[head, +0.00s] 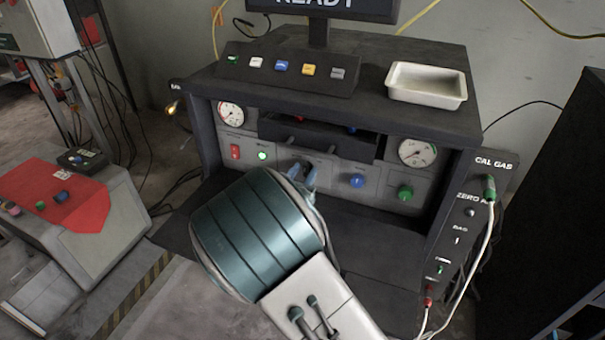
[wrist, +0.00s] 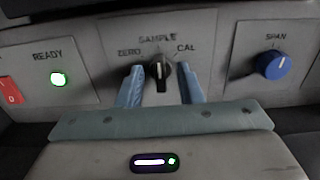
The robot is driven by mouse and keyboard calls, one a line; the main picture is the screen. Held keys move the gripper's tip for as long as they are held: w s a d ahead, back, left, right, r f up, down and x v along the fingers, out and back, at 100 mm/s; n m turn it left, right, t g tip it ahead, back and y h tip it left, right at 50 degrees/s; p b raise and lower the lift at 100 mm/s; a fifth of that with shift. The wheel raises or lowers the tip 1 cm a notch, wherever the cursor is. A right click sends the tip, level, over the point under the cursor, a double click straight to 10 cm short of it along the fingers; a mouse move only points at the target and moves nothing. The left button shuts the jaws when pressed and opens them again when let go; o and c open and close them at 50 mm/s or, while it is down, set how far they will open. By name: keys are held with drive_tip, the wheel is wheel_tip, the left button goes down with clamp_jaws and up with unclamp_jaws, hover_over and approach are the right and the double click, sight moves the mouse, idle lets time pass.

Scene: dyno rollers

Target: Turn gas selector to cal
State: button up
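The gas selector is a black knob (wrist: 158,76) on the grey panel, labelled ZERO, SAMPLE and CAL. Its white mark points up, toward SAMPLE; CAL is at its upper right. My gripper (wrist: 160,67) has its two blue fingers on either side of the knob, with gaps showing, so it is open. I cannot tell how far the fingertips are from the panel. In the head view my gripper (head: 302,175) is at the panel, and the arm and fingers hide much of the knob.
A blue SPAN knob (wrist: 273,65) is to the right and a lit green READY lamp (wrist: 59,79) to the left, beside a red switch (wrist: 8,90). A green knob (head: 405,192) and gauges (head: 417,152) share the panel. A dark drawer (head: 317,138) juts out above it.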

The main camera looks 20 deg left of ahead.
clamp_jaws()
drive_tip(key=shift+f+m+b, duration=0.1)
drive_tip(key=shift+m+b, duration=0.2)
drive_tip(key=shift+b, duration=0.15)
drive_tip(key=b, duration=0.1)
drive_tip(key=m+b, duration=0.1)
drive_tip(key=shift+d+f+m+b, duration=0.1)
drive_tip(key=shift+f+m+b, duration=0.1)
drive_tip(key=shift+m+b, duration=0.15)
drive_tip(key=m+b, duration=0.2)
drive_tip(key=b, duration=0.2)
drive_tip(key=shift+d+f+m, duration=0.1)
drive_tip(key=shift+f+m, duration=0.05)
drive_tip(key=shift+m, duration=0.1)
drive_tip(key=m+b, duration=0.3)
drive_tip(key=b, duration=0.4)
drive_tip(key=shift+m, duration=0.3)
drive_tip(key=shift+r+m+b, duration=0.2)
drive_tip(key=shift+m+b, duration=0.6)
drive_tip(key=shift+b, duration=0.45)
drive_tip(key=shift+r, duration=0.1)
